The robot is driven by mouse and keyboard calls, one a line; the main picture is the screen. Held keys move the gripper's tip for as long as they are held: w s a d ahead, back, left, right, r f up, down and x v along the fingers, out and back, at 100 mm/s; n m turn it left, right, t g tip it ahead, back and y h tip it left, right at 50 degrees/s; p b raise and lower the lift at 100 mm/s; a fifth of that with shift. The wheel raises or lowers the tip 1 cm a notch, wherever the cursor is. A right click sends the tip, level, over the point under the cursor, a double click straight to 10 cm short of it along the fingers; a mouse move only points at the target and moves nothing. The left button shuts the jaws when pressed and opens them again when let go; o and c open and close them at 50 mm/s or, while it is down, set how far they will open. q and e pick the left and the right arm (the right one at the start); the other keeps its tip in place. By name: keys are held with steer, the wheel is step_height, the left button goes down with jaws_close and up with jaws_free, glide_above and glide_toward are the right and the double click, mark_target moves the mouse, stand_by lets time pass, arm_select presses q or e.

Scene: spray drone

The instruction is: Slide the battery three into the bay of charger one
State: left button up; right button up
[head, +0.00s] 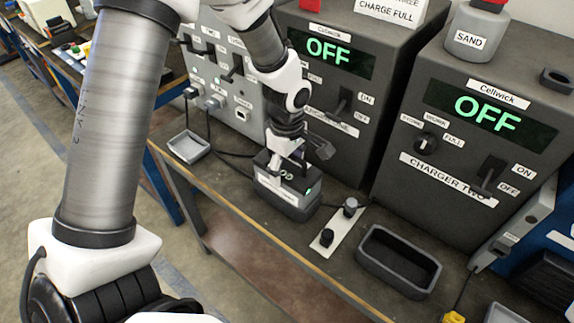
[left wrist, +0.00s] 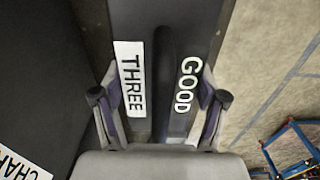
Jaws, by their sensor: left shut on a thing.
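The battery three (head: 292,187) is a dark block with a white label on its front and a small green light, in front of charger one. In the left wrist view its top (left wrist: 160,60) carries the labels THREE and GOOD on either side of a ridge. My left gripper (head: 288,163) is shut on this ridge from above. The battery is upright over a dark box-like base (head: 290,210) on the bench; I cannot tell how deep it sits. Charger one (head: 345,75) is a dark cabinet whose display reads OFF; its label is partly hidden by my arm. My right gripper is not in view.
Charger two (head: 470,130), also reading OFF, stands to the right. A small grey tray (head: 188,146) and cables are to the left.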

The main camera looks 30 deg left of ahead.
arm_select(q)
steer(key=shift+f+b, duration=0.4)
steer(key=shift+f, duration=0.1)
steer(key=o, duration=1.6)
steer(key=shift+o, duration=1.3)
steer(key=shift+s, duration=0.1)
steer(key=shift+f, duration=0.1)
step_height(320, 180, up, 12)
steer(key=shift+r, duration=0.15)
